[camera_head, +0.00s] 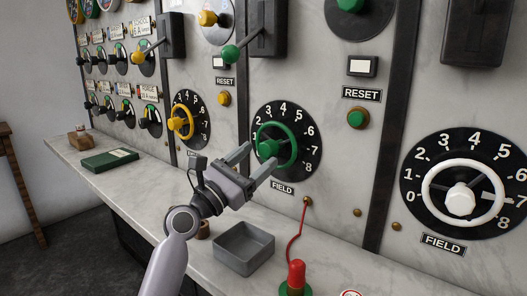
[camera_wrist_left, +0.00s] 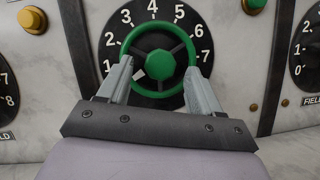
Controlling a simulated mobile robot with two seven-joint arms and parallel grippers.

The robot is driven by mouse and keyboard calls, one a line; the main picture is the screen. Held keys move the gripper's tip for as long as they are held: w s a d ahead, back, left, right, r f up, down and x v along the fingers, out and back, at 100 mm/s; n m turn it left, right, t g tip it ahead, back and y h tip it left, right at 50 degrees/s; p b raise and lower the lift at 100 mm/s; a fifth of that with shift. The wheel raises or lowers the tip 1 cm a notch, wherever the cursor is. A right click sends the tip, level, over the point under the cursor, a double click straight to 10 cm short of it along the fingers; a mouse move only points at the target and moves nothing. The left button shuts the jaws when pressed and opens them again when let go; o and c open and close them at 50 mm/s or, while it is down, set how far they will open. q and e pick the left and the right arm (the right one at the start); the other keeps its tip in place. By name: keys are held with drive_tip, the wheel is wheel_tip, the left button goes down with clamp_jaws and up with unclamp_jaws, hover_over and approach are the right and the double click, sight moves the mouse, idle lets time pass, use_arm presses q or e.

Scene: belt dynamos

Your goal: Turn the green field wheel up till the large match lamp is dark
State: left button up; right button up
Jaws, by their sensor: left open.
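The green field wheel (camera_head: 291,135) sits on a black numbered dial above a FIELD plate, and it also shows in the left wrist view (camera_wrist_left: 177,31). In the wrist view a white mark shows at the lower left of its hub, on the side of the 1. My left gripper (camera_head: 258,162) is open at the wheel, its fingers (camera_wrist_left: 158,68) overlapping the left and right sides of the rim in the wrist view. I cannot tell whether they touch it. No large match lamp can be made out for certain. My right gripper is not in view.
A yellow wheel (camera_head: 181,122) is to the left and a white wheel (camera_head: 462,163) to the right. Below, the marble ledge holds a grey tray (camera_head: 243,248), a red-topped plug-like piece (camera_head: 296,275) with a red cord, and a green book (camera_head: 109,160). A green button (camera_head: 357,118) is above right.

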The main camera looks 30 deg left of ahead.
sight(271, 148)
use_arm(q)
drive_tip(key=shift+x, duration=1.35)
drive_tip(key=c, duration=1.1)
drive_tip(key=shift+o, duration=0.2)
